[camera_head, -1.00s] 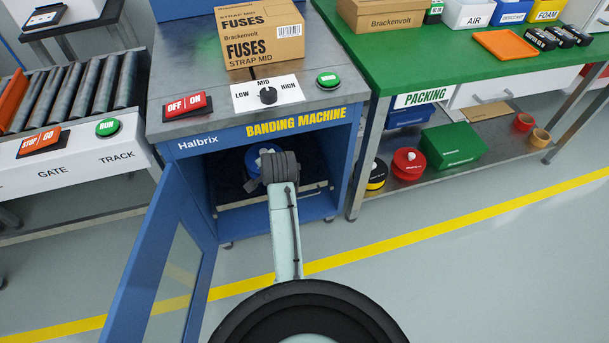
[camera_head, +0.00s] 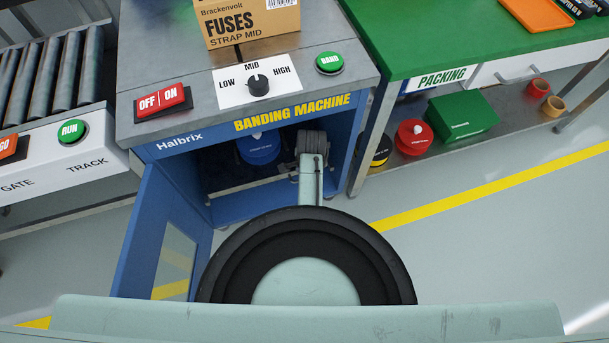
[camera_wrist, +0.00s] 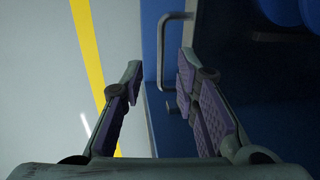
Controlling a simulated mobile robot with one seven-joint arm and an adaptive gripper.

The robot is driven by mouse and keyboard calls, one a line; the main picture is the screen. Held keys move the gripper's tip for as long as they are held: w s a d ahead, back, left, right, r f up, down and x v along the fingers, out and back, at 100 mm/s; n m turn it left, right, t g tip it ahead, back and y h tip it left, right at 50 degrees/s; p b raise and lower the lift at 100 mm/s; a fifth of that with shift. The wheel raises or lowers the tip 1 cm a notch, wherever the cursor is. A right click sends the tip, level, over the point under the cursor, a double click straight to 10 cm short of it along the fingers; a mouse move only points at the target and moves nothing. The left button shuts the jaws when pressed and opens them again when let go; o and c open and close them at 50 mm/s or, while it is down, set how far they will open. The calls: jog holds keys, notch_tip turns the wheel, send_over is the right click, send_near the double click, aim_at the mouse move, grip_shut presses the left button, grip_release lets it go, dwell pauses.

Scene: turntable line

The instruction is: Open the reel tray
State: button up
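The banding machine (camera_head: 180,142) has its blue door (camera_head: 160,230) swung open to the left. Inside the dark lower compartment sits a blue reel (camera_head: 258,150); part of it also shows at the upper right of the wrist view (camera_wrist: 284,10). In the wrist view a grey bar handle (camera_wrist: 162,50) stands out from a blue panel edge, which appears to be the reel tray's front. My gripper (camera_wrist: 161,63) is open, with the handle between or just beyond its fingertips; contact cannot be told. In the head view my arm covers the compartment's right part and hides the fingers.
The roller track (camera_head: 50,85) stands to the left. The green packing table (camera_head: 440,40) is on the right, with a red reel (camera_head: 411,138) and a green box (camera_head: 455,117) on its lower shelf. A fuses carton (camera_head: 250,25) sits on the machine. Floor (camera_head: 470,250) is clear in front.

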jog(key=shift+w+a+f, duration=0.1)
jog(key=shift+w+f, duration=0.15)
jog(key=shift+f, duration=0.9)
jog(key=shift+w+a+f, duration=0.1)
jog(key=shift+w+f, duration=0.15)
jog(key=shift+f, duration=0.9)
grip_shut()
